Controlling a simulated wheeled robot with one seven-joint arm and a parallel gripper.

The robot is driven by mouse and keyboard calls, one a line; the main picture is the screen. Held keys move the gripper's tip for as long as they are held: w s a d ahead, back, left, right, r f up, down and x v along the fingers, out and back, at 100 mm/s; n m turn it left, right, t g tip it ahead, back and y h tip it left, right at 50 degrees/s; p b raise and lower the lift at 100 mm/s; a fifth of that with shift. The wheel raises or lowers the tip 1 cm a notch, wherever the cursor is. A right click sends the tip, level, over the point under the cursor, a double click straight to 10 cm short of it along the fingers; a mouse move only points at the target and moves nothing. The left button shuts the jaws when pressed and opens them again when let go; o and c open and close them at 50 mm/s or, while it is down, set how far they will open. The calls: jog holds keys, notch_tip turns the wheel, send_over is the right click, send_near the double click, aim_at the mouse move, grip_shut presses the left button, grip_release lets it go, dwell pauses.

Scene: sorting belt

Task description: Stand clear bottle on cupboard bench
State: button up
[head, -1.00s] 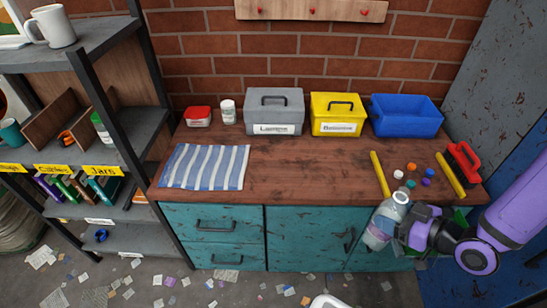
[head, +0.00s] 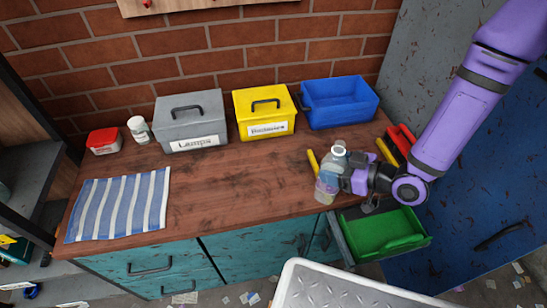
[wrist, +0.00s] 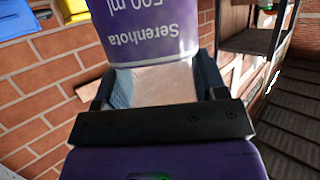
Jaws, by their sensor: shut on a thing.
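The clear bottle (head: 328,178) has a white cap and a purple label; it is roughly upright, leaning slightly. My gripper (head: 345,181) is shut on it from the right, at the front right part of the cupboard bench (head: 230,190). In the head view the bottle overlaps the bench top near its front edge; I cannot tell whether its base touches the wood. In the wrist view the bottle's label (wrist: 150,28) fills the space beyond the jaws (wrist: 155,90).
A striped cloth (head: 120,205) lies at the left. A grey box (head: 190,120), yellow box (head: 264,112) and blue bin (head: 340,102) line the back. A yellow stick (head: 312,160) is beside the bottle. A drawer with a green tray (head: 385,235) stands open below. The middle bench is clear.

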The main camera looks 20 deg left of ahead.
jog(key=x, duration=1.4)
jog(key=shift+a, duration=0.25)
jog(key=shift+f, duration=0.1)
jog(key=o, duration=1.5)
jog(key=shift+c, duration=0.2)
jog(key=v, duration=1.2)
jog(key=shift+w, duration=0.1)
